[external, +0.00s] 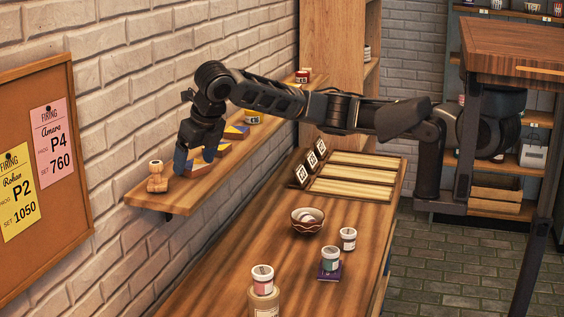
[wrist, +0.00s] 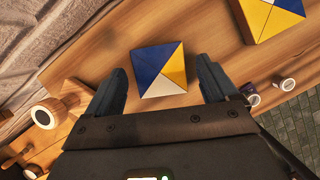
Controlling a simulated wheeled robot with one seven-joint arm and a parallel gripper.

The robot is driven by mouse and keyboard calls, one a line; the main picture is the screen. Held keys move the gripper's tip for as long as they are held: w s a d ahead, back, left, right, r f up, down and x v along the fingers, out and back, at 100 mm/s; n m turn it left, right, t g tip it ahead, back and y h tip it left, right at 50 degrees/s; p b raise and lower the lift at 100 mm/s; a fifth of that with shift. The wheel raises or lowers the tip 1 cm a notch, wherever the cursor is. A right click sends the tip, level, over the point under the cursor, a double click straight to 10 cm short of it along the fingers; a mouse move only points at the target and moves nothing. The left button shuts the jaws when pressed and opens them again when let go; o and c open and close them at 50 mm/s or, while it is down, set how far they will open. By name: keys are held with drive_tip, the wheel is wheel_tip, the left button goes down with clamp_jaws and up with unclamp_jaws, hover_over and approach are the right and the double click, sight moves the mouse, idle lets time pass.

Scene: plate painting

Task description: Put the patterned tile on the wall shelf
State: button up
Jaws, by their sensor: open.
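A patterned tile in blue, yellow and white (wrist: 158,68) lies on the wooden wall shelf (external: 208,184). In the external view this tile (external: 201,167) is beside my fingers and partly hidden by them. My gripper (external: 183,166) is open and points down over the near end of the shelf. In the wrist view my gripper (wrist: 160,82) has a finger on either side of the tile's near part; I cannot tell whether they touch it. A second tile of similar pattern (wrist: 272,14) lies farther along the shelf, and it also shows in the external view (external: 237,131).
Below, the workbench (external: 215,285) holds jars, a bowl (external: 307,219) and a slatted rack (external: 350,175). A corkboard (external: 20,100) hangs at left.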

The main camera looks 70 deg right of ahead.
drive_tip(key=v, duration=1.1)
drive_tip(key=shift+s+r, duration=0.2)
drive_tip(key=shift+r, duration=0.15)
